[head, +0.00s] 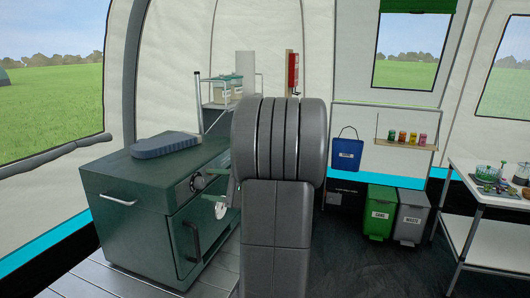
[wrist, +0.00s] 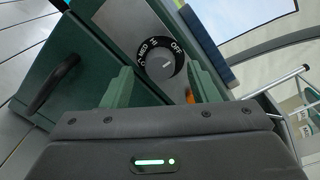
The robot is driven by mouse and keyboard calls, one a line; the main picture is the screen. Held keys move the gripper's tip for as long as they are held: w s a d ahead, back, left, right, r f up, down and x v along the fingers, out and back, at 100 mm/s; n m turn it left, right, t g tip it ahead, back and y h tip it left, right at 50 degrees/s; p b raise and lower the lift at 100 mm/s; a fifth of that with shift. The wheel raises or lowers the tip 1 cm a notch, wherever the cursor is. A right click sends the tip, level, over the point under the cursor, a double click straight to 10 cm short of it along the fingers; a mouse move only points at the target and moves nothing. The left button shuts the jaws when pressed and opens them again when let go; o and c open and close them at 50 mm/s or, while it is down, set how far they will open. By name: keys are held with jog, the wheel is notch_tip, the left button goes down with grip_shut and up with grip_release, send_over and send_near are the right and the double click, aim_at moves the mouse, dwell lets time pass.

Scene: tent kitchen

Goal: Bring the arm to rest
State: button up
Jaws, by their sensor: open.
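My arm (head: 265,215) stands large in the middle of the head view and hides most of my gripper. In the wrist view my gripper (wrist: 162,85) is open, its two green fingers apart with nothing held. A black dial (wrist: 165,62) marked OFF, HI and MED shows just beyond and between the fingers. I cannot tell how close the fingers are to it. The same dial (head: 197,182) is on the front of the dark green stove unit (head: 130,205), left of my arm in the head view.
A grey-blue flat item (head: 165,145) lies on the stove unit. A front handle (wrist: 50,85) sticks out at left in the wrist view. Dark floor lies between.

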jog(key=shift+x, duration=0.9)
jog(key=shift+d, duration=0.1)
